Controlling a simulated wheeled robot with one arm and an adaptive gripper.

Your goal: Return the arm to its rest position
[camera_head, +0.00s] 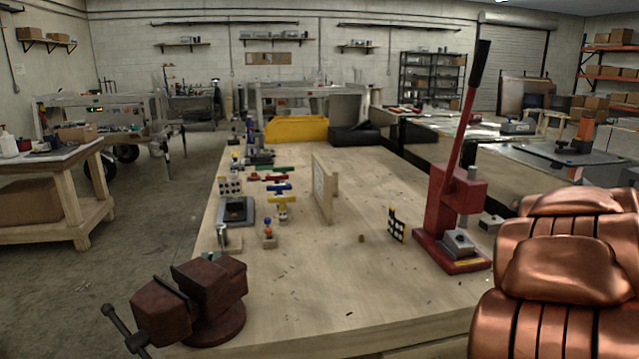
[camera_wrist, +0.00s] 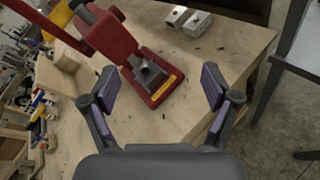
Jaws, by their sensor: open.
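My gripper (camera_wrist: 160,88) shows in the wrist view with its two fingers wide apart and nothing between them. It is above the near edge of the wooden workbench (camera_wrist: 180,115), with the red arbor press (camera_wrist: 150,75) beyond the fingertips. In the head view a large copper-coloured ribbed part (camera_head: 565,270) fills the lower right; I take it to be part of my arm. The gripper itself does not show in the head view.
The workbench (camera_head: 350,285) carries a rusty vise (camera_head: 205,295) at its near left corner, the red press (camera_head: 452,205) at right, an upright board (camera_head: 324,190) and a checkered block (camera_head: 396,226). Several small tools stand at left. The front middle is mostly clear.

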